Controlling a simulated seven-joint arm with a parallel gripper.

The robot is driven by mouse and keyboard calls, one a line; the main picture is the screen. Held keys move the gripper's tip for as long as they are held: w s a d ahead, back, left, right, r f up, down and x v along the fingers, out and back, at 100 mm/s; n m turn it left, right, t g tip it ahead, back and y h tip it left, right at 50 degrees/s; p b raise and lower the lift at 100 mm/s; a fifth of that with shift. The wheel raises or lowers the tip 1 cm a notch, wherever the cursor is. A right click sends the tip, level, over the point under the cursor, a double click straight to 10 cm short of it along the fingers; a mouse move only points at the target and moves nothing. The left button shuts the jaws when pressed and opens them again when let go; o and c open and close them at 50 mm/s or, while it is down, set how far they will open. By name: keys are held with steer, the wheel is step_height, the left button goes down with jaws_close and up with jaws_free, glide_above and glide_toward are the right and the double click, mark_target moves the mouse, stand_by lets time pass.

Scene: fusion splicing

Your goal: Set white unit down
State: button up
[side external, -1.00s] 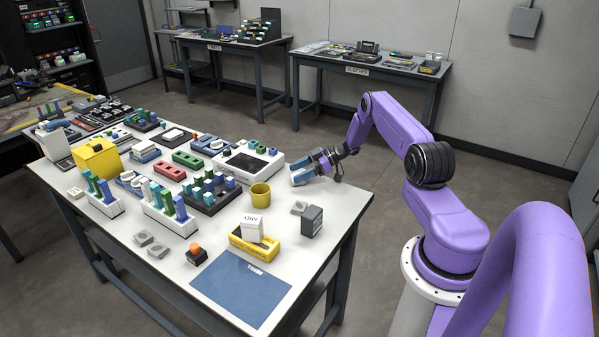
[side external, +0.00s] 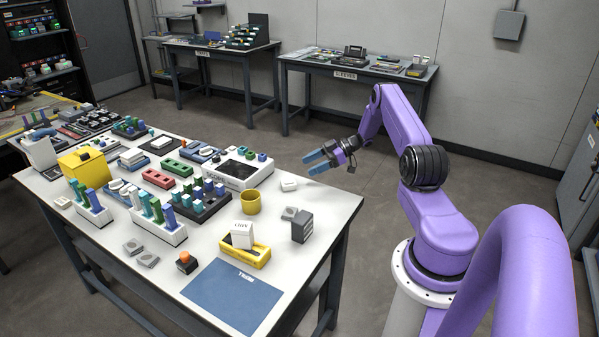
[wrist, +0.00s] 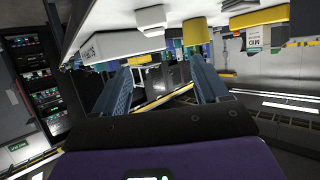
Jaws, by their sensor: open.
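A small white unit (side external: 289,185) rests on the table near its right edge, beside the larger white device with a dark screen (side external: 237,170). It also shows in the wrist view (wrist: 150,19), where the table appears upside down at the top. My gripper (side external: 311,163) is just off the table's right edge, to the upper right of the unit in the side view and apart from it. Its two blue fingers are spread with nothing between them, as the wrist view also shows (wrist: 161,72).
A yellow cup (side external: 251,203) stands in front of the unit. A dark grey block (side external: 302,226), a yellow holder (side external: 246,254) and a blue mat (side external: 231,297) are nearer the front. Racks and trays crowd the left. White tabletop (side external: 325,200) is bare right of the unit.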

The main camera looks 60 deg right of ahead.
steer(key=shift+v, duration=1.2)
steer(key=w+a+r+n+t+h, duration=0.1)
steer(key=w+a+r+h, duration=0.1)
steer(key=w+a+r, duration=0.55)
steer(key=w+a+r+h, duration=0.2)
steer(key=w+a+r, duration=0.2)
steer(key=w+a, duration=0.5)
steer(key=a+r+h, duration=0.1)
steer(key=a+r, duration=0.3)
steer(key=a, duration=0.4)
steer(key=a+r+h, duration=0.2)
steer(key=a+r, duration=0.1)
steer(key=a, duration=0.5)
steer(key=s+a+r+g, duration=0.1)
steer(key=s+a+g, duration=0.1)
steer(key=s+a, duration=0.7)
steer(key=s+a+r+g, duration=0.1)
steer(key=s+a+g, duration=0.25)
steer(key=s, duration=0.95)
steer(key=s+d+n+g+h, duration=0.1)
steer(key=s+g, duration=0.1)
steer(key=s, duration=0.9)
steer(key=s+d+f+n+g+h, duration=0.1)
steer(key=s+g, duration=0.2)
steer(key=s, duration=0.8)
steer(key=shift+s+n, duration=0.15)
steer(key=shift+n, duration=0.25)
